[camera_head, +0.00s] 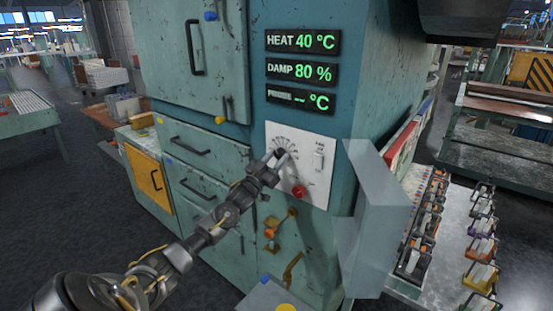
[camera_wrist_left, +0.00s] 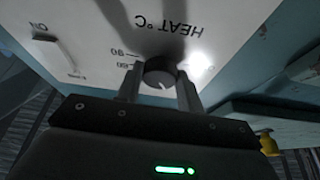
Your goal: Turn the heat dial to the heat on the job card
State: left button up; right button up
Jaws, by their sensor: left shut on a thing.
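The heat dial (camera_wrist_left: 160,72) is a dark round knob with a light pointer mark. It sits on a white panel (camera_head: 316,147) lettered HEAT °C, upside down in the left wrist view, with 90 among its scale marks. My left gripper (camera_head: 280,156) is shut on the dial, one finger on each side; it hides most of the dial in the head view. The display (camera_head: 303,41) above reads HEAT 40 °C. I cannot make out a job card with a readable heat. My right gripper is not in view.
The white panel also holds a switch (camera_head: 319,160) and a red knob (camera_head: 299,192). Other displays read DAMP 80 % (camera_head: 301,72) and dashes (camera_head: 300,101). A grey flap (camera_head: 375,220) stands out right of the panel. A table with several clamped items (camera_head: 482,220) is at right.

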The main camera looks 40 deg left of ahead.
pick_arm(q)
jog(key=m+h+b, duration=0.1)
jog(key=m, duration=0.1)
jog(key=m+h+b, duration=0.1)
jog(key=m+b, duration=0.1)
jog(key=shift+a+f+m+h, duration=0.15)
jog(key=shift+m+h, duration=0.15)
jog(key=shift+h, duration=0.1)
jog(key=m+h+b, duration=0.1)
jog(key=m, duration=0.2)
jog(key=m+g+h+b, duration=0.1)
jog(key=m+b, duration=0.1)
jog(key=m, duration=0.1)
jog(key=shift+a+g, duration=0.15)
jog(key=shift+g, duration=0.15)
jog(key=m, duration=0.1)
jog(key=m+g+h+b, duration=0.1)
jog(key=m, duration=0.1)
jog(key=m+b, duration=0.1)
jog(key=shift+r+m+g, duration=0.25)
jog(key=shift+m+g, duration=0.05)
jog(key=shift+r+m+g+h+b, duration=0.15)
jog(key=shift+m+g+h+b, duration=0.35)
jog(key=shift+m, duration=1.4)
jog(key=shift+g, duration=0.3)
jog(key=o, duration=1)
